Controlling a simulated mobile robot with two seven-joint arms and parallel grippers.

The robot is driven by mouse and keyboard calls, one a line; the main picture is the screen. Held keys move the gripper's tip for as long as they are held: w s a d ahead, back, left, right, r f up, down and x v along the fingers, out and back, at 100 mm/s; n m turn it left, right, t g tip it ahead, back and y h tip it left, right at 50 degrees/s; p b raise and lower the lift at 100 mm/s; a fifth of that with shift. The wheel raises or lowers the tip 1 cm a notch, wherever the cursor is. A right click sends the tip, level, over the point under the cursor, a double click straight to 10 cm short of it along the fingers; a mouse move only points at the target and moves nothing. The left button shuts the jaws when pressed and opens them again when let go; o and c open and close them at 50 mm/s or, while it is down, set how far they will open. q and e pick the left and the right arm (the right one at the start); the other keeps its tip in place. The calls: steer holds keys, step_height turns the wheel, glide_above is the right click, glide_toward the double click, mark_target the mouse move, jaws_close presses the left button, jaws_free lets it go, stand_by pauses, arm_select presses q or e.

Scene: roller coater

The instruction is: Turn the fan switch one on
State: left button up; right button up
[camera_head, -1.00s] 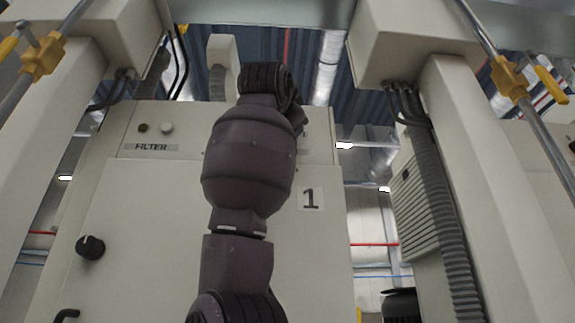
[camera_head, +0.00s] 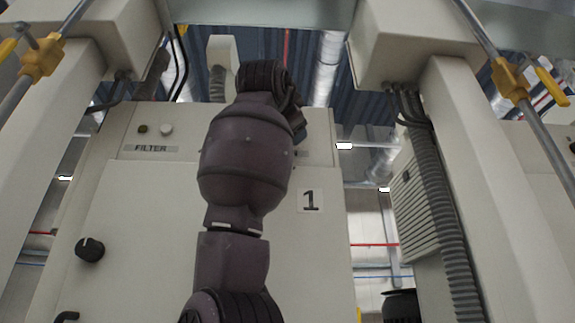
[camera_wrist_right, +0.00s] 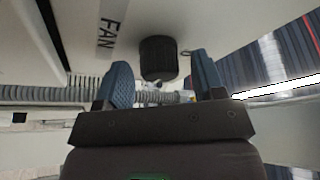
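The fan switch is a black ridged knob (camera_wrist_right: 158,58) below a FAN label (camera_wrist_right: 112,24) on a pale panel in the right wrist view. My right gripper (camera_wrist_right: 163,78) is open, with its two blue fingertips apart and nothing held between them. The knob appears between and beyond the fingertips; I cannot tell whether they touch it. My left gripper is not in view.
The cabinet also bears a FILTER label (camera_head: 150,148) with two small buttons above it, and a black knob (camera_head: 90,250) lower left. Pale posts stand at both sides. A ribbed hose (camera_head: 450,220) runs down the right post.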

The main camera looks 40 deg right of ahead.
arm_select(q)
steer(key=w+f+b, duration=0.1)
steer(key=b, duration=0.2)
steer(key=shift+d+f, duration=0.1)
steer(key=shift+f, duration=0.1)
arm_select(e)
steer(key=v, duration=1)
steer(key=shift+s+a, duration=0.2)
steer(key=shift+a, duration=0.15)
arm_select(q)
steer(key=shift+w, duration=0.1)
arm_select(e)
steer(key=shift+f, duration=0.1)
